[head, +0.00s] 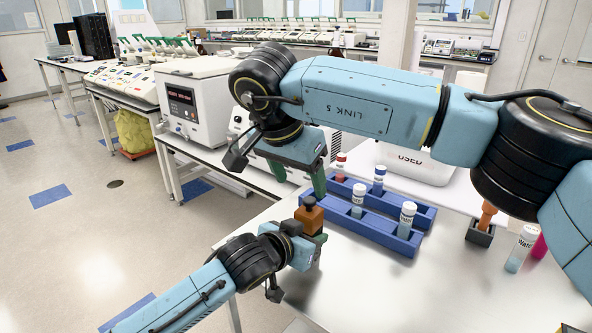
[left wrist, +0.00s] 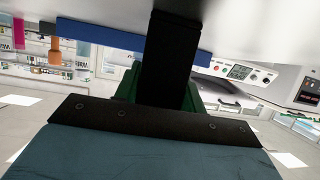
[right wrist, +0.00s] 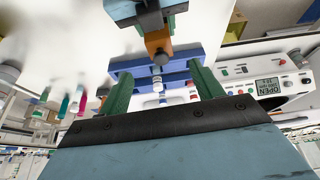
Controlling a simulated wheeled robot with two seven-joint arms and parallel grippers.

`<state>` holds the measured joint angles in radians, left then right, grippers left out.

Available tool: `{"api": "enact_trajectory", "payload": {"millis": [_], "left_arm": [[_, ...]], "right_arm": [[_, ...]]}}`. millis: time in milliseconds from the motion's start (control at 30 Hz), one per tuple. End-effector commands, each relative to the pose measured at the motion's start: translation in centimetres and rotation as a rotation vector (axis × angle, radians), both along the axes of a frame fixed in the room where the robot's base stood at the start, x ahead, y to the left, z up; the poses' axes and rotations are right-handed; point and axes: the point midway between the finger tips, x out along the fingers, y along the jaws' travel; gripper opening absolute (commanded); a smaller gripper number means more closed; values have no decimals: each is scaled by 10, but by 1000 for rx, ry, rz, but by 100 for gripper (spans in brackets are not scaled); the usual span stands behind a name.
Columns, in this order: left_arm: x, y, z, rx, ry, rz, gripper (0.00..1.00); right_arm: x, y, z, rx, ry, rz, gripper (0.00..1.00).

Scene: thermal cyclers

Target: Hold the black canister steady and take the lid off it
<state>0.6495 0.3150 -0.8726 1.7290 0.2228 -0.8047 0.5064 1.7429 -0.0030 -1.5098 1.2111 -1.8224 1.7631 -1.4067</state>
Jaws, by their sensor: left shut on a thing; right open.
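The black canister (left wrist: 172,60) stands between the green fingers of my left gripper (head: 307,243) in the left wrist view. In the head view that gripper is the lower one, at the table's near left edge, and the canister's body is mostly hidden. The orange-brown lid (head: 310,220) with its dark knob shows on top, and the lid also shows in the right wrist view (right wrist: 157,42). My right gripper (head: 298,183) is open and empty above the lid. In the right wrist view the knob appears between its spread fingers, with none touching visibly.
Blue racks (head: 378,228) with several capped tubes stand just right of the lid. An orange-handled item (head: 487,216) sits in a dark holder farther right, beside a water tube (head: 519,250) and a pink one. Machines line the back. The table front is clear.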

Motion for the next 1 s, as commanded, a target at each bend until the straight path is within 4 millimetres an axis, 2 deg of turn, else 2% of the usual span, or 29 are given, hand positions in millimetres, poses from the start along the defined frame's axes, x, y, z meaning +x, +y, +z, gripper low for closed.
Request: {"api": "enact_trajectory", "payload": {"millis": [300,500,700,967,1000], "left_arm": [[0,0,0,0,0,0,0],[0,0,0,0,0,0,0],[0,0,0,0,0,0,0],[0,0,0,0,0,0,0],[0,0,0,0,0,0,0]], "right_arm": [[19,-13,-58,1,5,0,65],[29,-19,-84,0,4,0,65],[33,-21,-94,0,2,2,65],[33,-21,-95,0,2,2,65],[33,-21,-95,0,2,2,62]]}}
